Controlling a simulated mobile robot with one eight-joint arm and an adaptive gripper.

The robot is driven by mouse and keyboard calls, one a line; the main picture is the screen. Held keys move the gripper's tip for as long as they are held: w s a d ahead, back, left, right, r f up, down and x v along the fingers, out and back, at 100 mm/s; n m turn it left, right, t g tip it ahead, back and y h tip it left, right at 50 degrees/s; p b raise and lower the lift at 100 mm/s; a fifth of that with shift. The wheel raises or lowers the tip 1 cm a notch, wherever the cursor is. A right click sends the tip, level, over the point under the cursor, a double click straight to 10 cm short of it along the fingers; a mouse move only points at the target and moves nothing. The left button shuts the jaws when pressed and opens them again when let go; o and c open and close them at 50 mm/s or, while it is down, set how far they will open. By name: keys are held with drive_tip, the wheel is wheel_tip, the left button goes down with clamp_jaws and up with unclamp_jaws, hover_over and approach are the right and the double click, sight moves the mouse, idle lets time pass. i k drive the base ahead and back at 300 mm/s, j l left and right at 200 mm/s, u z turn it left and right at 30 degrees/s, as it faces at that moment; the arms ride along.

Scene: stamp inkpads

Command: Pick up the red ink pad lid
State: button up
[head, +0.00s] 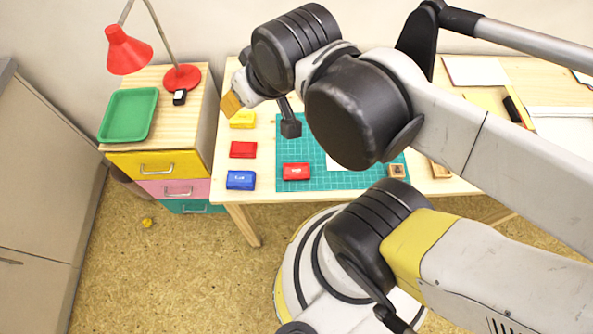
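A red block with white lettering (296,171) lies on the green cutting mat (320,180), near its left edge; it looks like the red ink pad lid. A second red block, plain on top (243,149), lies on the bare table left of the mat; it looks like the red pad itself. My gripper (290,126) hangs above the back left part of the mat, behind and above the lettered block and apart from it. Only a dark part of it shows clearly. My arm hides the rest, so its opening cannot be seen.
A blue lettered pad (240,180) and a yellow pad (242,119) stand in line with the plain red block. Wooden stamps (397,171) are at the mat's right. A drawer unit (160,163) with a green tray (128,115) and red lamp (127,50) stands left.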

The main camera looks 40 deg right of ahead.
sight(293, 172)
drive_tip(key=k+l+z, duration=0.55)
drive_tip(key=k, duration=0.2)
